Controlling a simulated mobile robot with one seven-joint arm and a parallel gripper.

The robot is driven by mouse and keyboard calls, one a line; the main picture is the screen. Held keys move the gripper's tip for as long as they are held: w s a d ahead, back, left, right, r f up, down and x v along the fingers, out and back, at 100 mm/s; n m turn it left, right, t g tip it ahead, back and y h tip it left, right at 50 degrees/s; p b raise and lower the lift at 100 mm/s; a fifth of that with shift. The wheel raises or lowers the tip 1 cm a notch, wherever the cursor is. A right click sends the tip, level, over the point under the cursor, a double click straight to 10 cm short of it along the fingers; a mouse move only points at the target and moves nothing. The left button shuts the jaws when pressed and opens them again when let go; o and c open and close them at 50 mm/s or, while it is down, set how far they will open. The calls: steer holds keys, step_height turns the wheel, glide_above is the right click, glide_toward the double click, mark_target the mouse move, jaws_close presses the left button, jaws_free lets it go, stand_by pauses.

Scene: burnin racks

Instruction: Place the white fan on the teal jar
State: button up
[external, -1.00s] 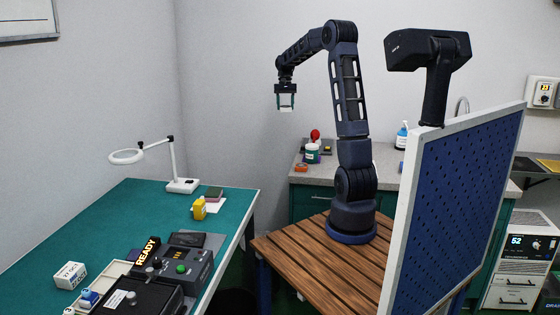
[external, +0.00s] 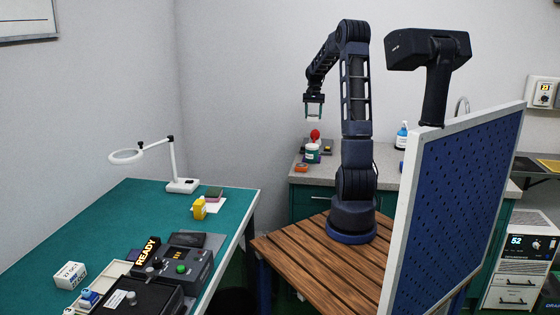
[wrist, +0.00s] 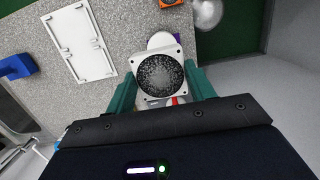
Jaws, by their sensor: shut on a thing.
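My gripper (external: 314,108) hangs fingers down above the grey counter at the back. It is shut on the white fan (external: 314,118), a square white frame with a dark speckled round centre. In the wrist view the fan (wrist: 160,77) sits between my two teal fingers. The teal jar (external: 312,155), with a white top, stands upright on the counter below the gripper, with a clear vertical gap between the jar and the fan. In the wrist view the fan hides much of what lies beneath it, so I cannot tell the jar there.
A red round-topped object (external: 315,135) stands just behind the jar. A small orange object (external: 301,168) lies at the counter's front edge. A white-pumped bottle (external: 402,136) stands farther right. A blue perforated panel (external: 455,190) rises at right.

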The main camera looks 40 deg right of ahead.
mark_target(312, 145)
step_height(312, 145, down, 14)
steer(key=shift+r, duration=0.25)
stand_by(0.3)
steer(key=shift+f, duration=0.1)
steer(key=o, duration=1)
